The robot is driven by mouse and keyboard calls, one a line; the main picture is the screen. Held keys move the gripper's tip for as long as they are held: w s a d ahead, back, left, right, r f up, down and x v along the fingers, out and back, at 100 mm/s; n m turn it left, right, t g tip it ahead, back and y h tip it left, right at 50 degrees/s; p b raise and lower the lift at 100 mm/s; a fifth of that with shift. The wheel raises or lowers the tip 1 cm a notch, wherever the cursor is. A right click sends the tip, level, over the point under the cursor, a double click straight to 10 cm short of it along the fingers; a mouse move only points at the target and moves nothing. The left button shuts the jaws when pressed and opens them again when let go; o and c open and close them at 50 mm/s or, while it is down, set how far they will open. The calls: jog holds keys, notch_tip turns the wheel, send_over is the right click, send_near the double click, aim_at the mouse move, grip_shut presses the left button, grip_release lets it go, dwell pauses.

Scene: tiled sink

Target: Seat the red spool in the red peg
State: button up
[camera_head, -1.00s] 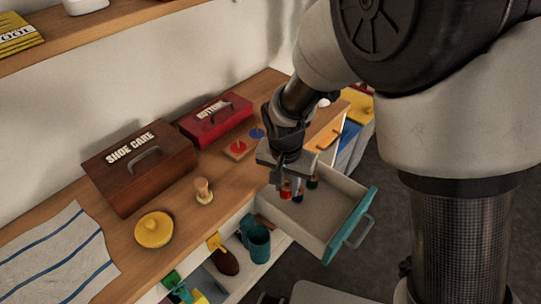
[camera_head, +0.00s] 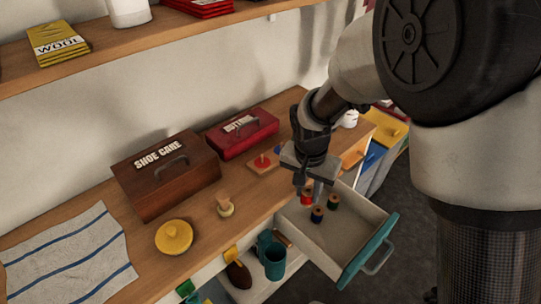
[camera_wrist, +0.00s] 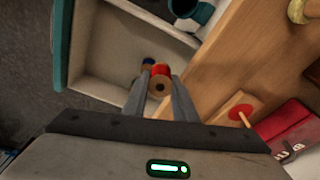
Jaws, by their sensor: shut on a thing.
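My gripper (camera_head: 309,190) is over the open drawer, pointing down, with its fingers shut on the red spool (camera_head: 306,198). In the wrist view the red spool (camera_wrist: 160,79) sits between the two fingertips (camera_wrist: 160,88), its end facing the camera. It appears raised a little above the drawer floor. The red peg (camera_head: 262,161) stands on a small wooden board (camera_head: 254,167) on the counter, left of my gripper. The red peg (camera_wrist: 240,112) also shows at the right in the wrist view, with a red round base, and is empty.
A blue spool (camera_head: 317,214) and a green spool (camera_head: 332,202) stand in the drawer (camera_head: 358,214). A red button box (camera_head: 242,133) and a brown shoe care box (camera_head: 166,173) stand behind on the counter. A teal mug (camera_head: 274,262) is in the compartment below.

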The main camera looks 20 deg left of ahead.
jog(key=w+a+r+p, duration=0.2)
jog(key=w+a+r, duration=0.1)
jog(key=a+r, duration=0.4)
jog(key=w+a+r+p, duration=0.3)
jog(key=a+r, duration=0.2)
jog(key=a, duration=0.4)
jog(key=shift+n, duration=0.4)
notch_tip(320, 180, down, 9)
jog(key=shift+f, duration=0.15)
jog(key=shift+f, duration=0.1)
jog(key=shift+f+b, duration=0.15)
jog(key=shift+b, duration=0.25)
jog(key=o, duration=1)
